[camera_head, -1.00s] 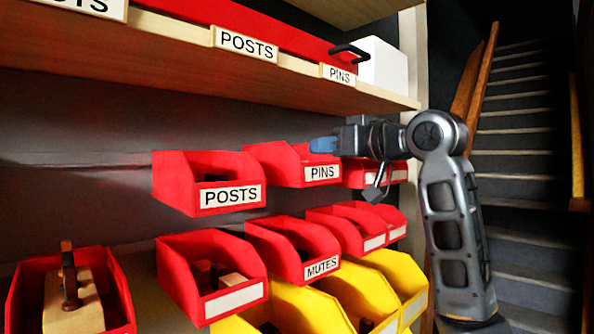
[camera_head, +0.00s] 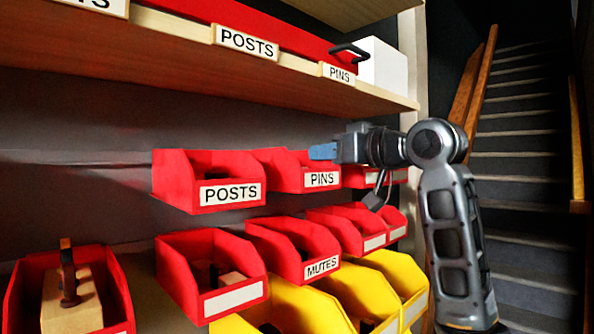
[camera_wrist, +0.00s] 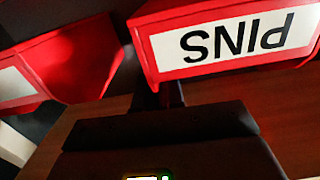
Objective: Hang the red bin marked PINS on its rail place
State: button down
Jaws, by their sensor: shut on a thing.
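The red bin marked PINS (camera_head: 300,172) is upright in the upper row, close beside the red POSTS bin (camera_head: 180,185) on its left. Its label faces outward and shows upside down in the wrist view (camera_wrist: 235,42). My gripper (camera_head: 322,151), with blue fingertips, reaches in from the right and is shut on the PINS bin near its upper right edge. The bin's back and any contact with the rail are hidden, so I cannot tell whether it rests on the rail.
Another red bin (camera_head: 355,178) is just right of the PINS bin, partly behind my arm. A lower row holds red bins, including MUTES (camera_head: 290,250), with yellow bins (camera_head: 290,306) in front. A wooden shelf (camera_head: 190,55) runs above. Stairs (camera_head: 515,150) are at the right.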

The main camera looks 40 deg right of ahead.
jog(key=c, duration=1.2)
grip_release()
jog(key=shift+o, duration=0.2)
jog(key=shift+s, duration=0.1)
jog(key=s+b, duration=0.1)
jog(key=s, duration=0.6)
jog(key=shift+s+d+b, duration=0.15)
jog(key=shift+s+b, duration=0.15)
jog(key=shift+b, duration=0.05)
jog(key=shift+r, duration=0.1)
